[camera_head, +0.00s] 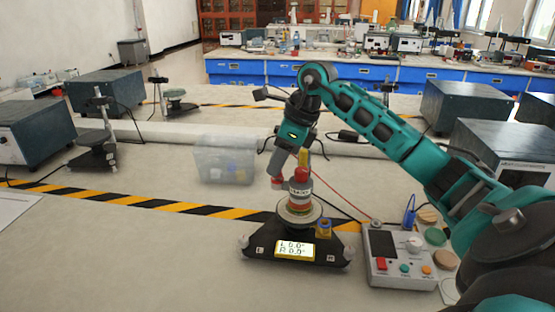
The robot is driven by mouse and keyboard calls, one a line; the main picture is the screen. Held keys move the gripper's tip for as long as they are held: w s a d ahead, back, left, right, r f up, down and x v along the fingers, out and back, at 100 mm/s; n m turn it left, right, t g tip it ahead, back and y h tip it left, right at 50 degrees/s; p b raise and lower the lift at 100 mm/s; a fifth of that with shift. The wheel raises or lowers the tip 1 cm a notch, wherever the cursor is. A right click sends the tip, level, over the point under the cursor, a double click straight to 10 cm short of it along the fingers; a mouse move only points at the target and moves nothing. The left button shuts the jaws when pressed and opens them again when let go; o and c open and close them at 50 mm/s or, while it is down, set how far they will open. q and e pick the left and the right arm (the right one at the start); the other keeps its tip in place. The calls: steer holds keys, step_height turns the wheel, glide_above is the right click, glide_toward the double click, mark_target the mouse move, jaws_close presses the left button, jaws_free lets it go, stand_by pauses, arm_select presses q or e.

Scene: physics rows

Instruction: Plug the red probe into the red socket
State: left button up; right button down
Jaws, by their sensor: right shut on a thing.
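My right gripper (289,167) hangs from my teal arm, pointing down above the scale. It is shut on a small red piece (277,183), which looks like the red probe, held at the upper left of the stacked weights. The fingers hide part of it. A thin red lead (335,189) runs from near the gripper down to the control box (384,274) at the right. The box has a display, a white knob and coloured buttons; a blue plug (409,215) stands at its back. I cannot make out the red socket clearly. My left gripper is not in view.
A clear bin (224,165) stands behind, left. Coloured discs (435,237) lie right of the control box. The table's front left is clear.

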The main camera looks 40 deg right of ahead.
steer(key=shift+f, duration=0.35)
steer(key=c, duration=0.9)
jaws_free()
steer(key=shift+o, duration=0.4)
steer(key=shift+o, duration=0.8)
step_height(320, 180, up, 8)
steer(key=p, duration=0.6)
steer(key=shift+f, duration=0.25)
